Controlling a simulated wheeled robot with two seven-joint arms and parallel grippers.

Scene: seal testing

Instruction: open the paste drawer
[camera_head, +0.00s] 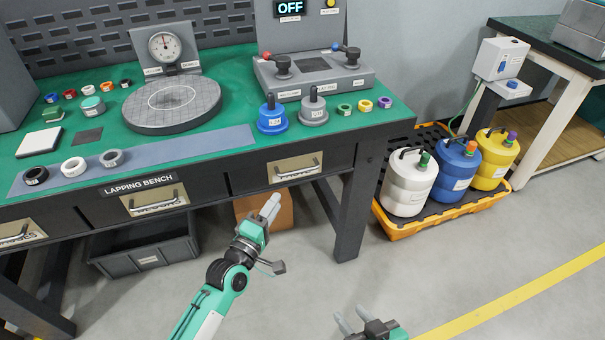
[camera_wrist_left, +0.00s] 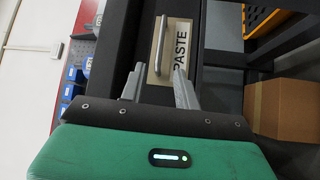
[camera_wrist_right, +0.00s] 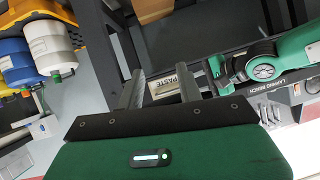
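The paste drawer (camera_head: 295,168) is the right-hand drawer in the front of the lapping bench, and it looks shut. Its bar handle (camera_wrist_left: 159,42) and PASTE label (camera_wrist_left: 181,42) show in the left wrist view. My left gripper (camera_head: 269,207) is in front of and below this drawer. In its wrist view the two fingers (camera_wrist_left: 158,82) are apart and empty, with the handle ahead, lined up between the tips. My right gripper (camera_head: 354,322) is low at the bottom of the head view. Its fingers are open and empty, and the drawer label (camera_wrist_right: 165,84) shows beyond them.
Two other drawers (camera_head: 153,200) sit to the left. A grey bin (camera_head: 145,258) and a cardboard box (camera_head: 280,212) are under the bench. The bench leg (camera_head: 352,210) stands right of the drawer, and an orange tray (camera_head: 440,222) with canisters lies beyond. The floor in front is clear.

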